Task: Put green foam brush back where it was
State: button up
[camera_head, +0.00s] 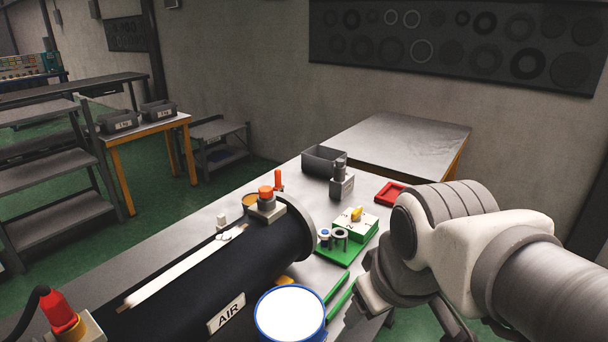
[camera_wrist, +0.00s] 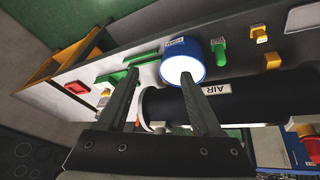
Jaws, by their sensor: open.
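My gripper (camera_wrist: 160,76) is open, with nothing between its fingers in the wrist view. In the head view my gripper (camera_head: 370,298) hangs over the table's right edge, beside a long green piece (camera_head: 341,297). A long green piece (camera_wrist: 143,58) also shows in the wrist view, beyond the fingers, beside the blue-rimmed can (camera_wrist: 182,60). A shorter green object (camera_wrist: 220,52) lies on the can's other side, by a small label. I cannot tell which green piece is the foam brush. The can (camera_head: 291,314) has a white top.
A black flanged cylinder (camera_head: 255,256) marked AIR takes up much of the table. A green tray (camera_head: 341,251) with small parts, a grey bin (camera_head: 325,160) and a red tray (camera_head: 391,191) stand farther back. Yellow pieces (camera_wrist: 260,35) lie past the can.

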jog(key=s+d+m, duration=0.1)
jog(key=m, duration=0.1)
jog(key=s+d+m, duration=0.1)
jog(key=m, duration=0.1)
jog(key=shift+r+t, duration=0.4)
jog(key=shift+a, duration=0.1)
